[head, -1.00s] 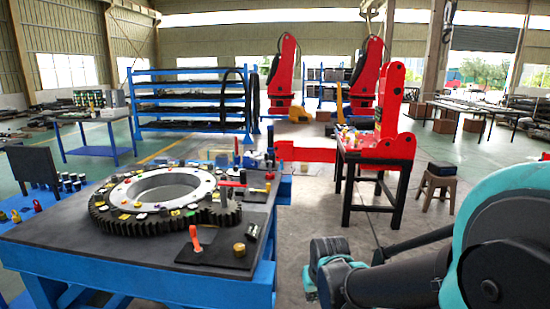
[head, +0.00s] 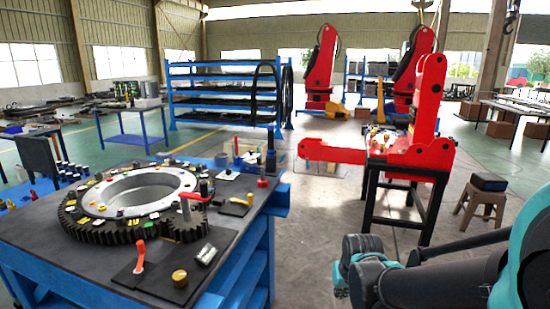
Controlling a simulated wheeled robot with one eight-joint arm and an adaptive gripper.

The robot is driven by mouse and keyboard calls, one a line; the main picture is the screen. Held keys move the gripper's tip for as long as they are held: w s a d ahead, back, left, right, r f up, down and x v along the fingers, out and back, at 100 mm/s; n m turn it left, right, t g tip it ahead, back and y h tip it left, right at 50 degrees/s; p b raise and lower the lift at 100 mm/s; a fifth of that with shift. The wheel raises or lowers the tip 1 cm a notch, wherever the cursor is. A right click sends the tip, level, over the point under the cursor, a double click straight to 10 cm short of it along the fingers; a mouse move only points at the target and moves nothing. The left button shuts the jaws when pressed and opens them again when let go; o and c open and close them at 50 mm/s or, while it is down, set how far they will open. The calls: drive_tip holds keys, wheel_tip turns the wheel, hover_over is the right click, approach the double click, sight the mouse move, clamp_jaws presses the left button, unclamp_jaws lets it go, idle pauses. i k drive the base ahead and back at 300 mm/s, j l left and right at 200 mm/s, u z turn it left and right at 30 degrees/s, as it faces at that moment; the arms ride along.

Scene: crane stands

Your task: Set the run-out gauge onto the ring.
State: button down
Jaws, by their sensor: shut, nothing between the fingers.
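The ring (head: 92,229) is a large dark toothed gear ring with a pale inner band, lying flat on the dark-topped blue workbench (head: 60,268). Small coloured pieces lie on it. I cannot tell for sure which item is the run-out gauge. A grey post (head: 186,212) with a red bar (head: 195,197) stands at the ring's right edge. A small orange-handled item (head: 140,255) and a brass-coloured cylinder (head: 179,278) are on a dark mat in front of the ring. My arm is folded at the lower right, away from the bench; I cannot make out my gripper's fingers.
A red crane stand (head: 425,150) on a black frame stands right of the bench, its red beam (head: 330,151) reaching left. A stool (head: 482,205) is farther right. Blue shelving (head: 222,95) stands behind. The floor between bench and crane stand is clear.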

sight(252, 163)
drive_tip(key=i+l, duration=0.2)
drive_tip(key=i, duration=0.3)
drive_tip(key=i+l, duration=0.25)
drive_tip(key=i, duration=0.2)
drive_tip(key=j+u, duration=0.05)
